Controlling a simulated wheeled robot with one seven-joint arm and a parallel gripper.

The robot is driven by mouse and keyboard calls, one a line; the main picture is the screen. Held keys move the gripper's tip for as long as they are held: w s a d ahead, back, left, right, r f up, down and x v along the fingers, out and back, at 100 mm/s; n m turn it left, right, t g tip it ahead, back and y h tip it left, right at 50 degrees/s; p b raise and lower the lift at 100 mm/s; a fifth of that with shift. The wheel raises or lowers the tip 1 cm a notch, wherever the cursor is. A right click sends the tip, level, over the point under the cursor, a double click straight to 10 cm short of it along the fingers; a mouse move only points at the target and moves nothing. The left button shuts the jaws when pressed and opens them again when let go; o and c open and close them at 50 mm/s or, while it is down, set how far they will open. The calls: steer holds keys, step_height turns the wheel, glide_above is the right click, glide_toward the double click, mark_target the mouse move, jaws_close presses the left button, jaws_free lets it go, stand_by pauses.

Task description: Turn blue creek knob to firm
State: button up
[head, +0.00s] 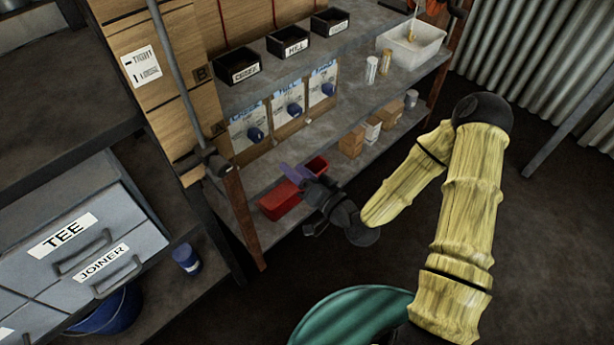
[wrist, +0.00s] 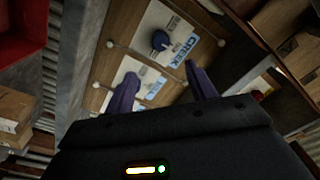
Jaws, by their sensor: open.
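The blue creek knob (head: 255,135) sits on the leftmost of three white panels on the wooden backboard. In the wrist view the creek knob (wrist: 160,40) shows beside its CREEK label, beyond and between the two purple fingers. A light pointer mark shows on the knob; I cannot read which setting it points at. My gripper (head: 297,171) is open and empty, below and in front of the panels, apart from the knob. Its fingers also show in the wrist view (wrist: 161,80). The left finger partly covers the neighbouring panel.
Two more blue knobs, the middle one (head: 295,109) and the right one (head: 328,89), sit on adjacent panels. Labelled black bins (head: 290,48) stand on the shelf above. A red bin (head: 280,201) lies near my gripper, and small boxes (head: 352,142) stand to its right.

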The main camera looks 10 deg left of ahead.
steer(key=p+v, duration=0.2)
steer(key=v, duration=0.1)
steer(key=shift+s+d, duration=0.1)
steer(key=shift+d, duration=0.05)
stand_by(0.5)
